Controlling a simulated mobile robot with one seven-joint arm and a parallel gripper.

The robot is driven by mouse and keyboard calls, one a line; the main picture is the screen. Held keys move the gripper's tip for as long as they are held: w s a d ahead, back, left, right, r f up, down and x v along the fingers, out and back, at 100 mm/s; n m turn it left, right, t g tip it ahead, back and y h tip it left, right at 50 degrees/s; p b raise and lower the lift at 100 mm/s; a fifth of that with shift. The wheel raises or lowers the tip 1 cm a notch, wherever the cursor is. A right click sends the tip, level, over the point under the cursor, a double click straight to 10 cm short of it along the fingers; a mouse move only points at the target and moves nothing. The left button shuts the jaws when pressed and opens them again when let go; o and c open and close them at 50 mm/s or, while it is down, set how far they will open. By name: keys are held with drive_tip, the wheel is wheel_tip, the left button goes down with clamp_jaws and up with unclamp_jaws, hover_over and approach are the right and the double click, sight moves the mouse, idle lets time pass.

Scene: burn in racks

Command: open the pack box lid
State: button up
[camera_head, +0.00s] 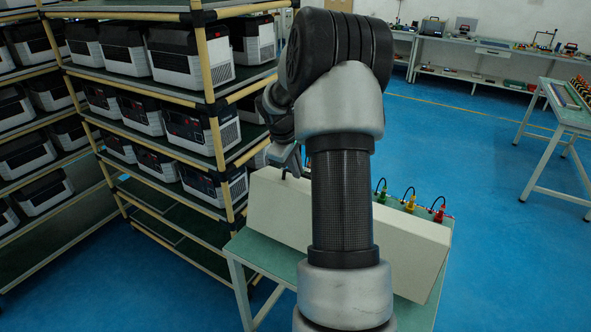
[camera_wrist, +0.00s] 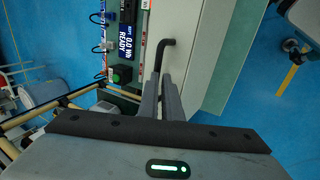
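The pack box (camera_head: 272,207) is a long off-white body on a green-topped table, partly hidden behind my arm in the head view. In the wrist view its pale surface (camera_wrist: 196,50) runs up the picture, and I cannot tell where the lid ends and the box begins. A bent black handle (camera_wrist: 166,44) stands on it near one end. My gripper (camera_wrist: 160,76) is at this handle, with its two grey fingers close together on either side of the handle's lower part. The fingers look shut on it. In the head view my gripper (camera_head: 291,160) is mostly hidden behind my arm.
Green, yellow and red plugs with cables (camera_head: 410,202) stand behind the box. A panel with a READY display (camera_wrist: 125,41) and a green button (camera_wrist: 116,77) lies beside it. A rack (camera_head: 215,130) of battery units stands close on the left.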

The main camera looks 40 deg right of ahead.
drive_tip(key=o, duration=0.5)
drive_tip(key=shift+f, duration=0.1)
drive_tip(key=shift+r+p, duration=1.2)
drive_tip(key=shift+r, duration=0.4)
drive_tip(key=shift+s+a+r, duration=0.1)
drive_tip(key=shift+a+r, duration=0.1)
drive_tip(key=shift+r, duration=4.05)
drive_tip(key=shift+a+r, duration=0.15)
drive_tip(key=shift+r, duration=4.05)
drive_tip(key=v, duration=1.7)
drive_tip(key=shift+a+r, duration=0.1)
drive_tip(key=shift+r, duration=0.05)
